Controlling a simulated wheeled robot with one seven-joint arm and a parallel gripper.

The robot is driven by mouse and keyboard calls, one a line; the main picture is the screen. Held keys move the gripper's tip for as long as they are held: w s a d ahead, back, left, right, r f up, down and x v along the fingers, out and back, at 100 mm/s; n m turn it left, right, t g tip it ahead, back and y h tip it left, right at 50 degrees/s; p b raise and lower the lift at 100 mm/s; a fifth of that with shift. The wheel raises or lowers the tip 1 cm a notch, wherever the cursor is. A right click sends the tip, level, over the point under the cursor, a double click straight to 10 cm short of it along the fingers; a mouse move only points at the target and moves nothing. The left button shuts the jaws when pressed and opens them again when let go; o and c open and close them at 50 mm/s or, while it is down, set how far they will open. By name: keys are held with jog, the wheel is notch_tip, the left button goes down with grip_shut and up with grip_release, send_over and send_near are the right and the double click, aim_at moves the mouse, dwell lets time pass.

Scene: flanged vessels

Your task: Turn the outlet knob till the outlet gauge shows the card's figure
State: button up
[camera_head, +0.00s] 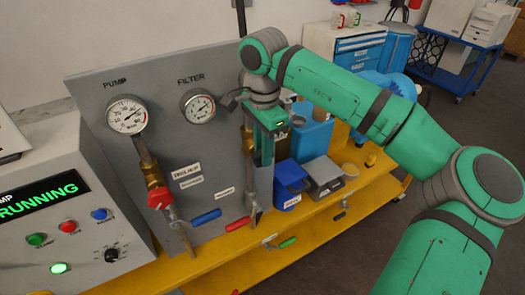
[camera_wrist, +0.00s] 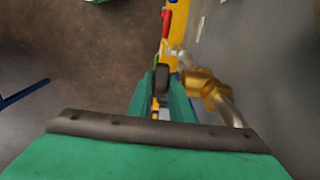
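The grey panel (camera_head: 225,75) carries a pump gauge (camera_head: 126,115) and a filter gauge (camera_head: 198,106). No outlet gauge or outlet knob can be made out; my arm covers the panel's right part. My gripper (camera_head: 263,160) points down in front of a right-hand pipe with a brass fitting (camera_head: 247,140). In the wrist view, the brass fitting (camera_wrist: 203,85) is just right of my gripper (camera_wrist: 162,85). A dark rounded piece shows between the fingers; I cannot tell whether they touch it. Small white labels (camera_head: 186,171) on the panel are too small to read surely.
A red knob (camera_head: 160,197) sits on the pump pipe. Blue, red and green lever handles line the yellow bench (camera_head: 212,258). A control box (camera_head: 60,190) reading RUNNING stands left. Blue bins (camera_head: 289,180) and a grey bin (camera_head: 323,175) stand right of my gripper.

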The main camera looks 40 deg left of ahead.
grip_shut()
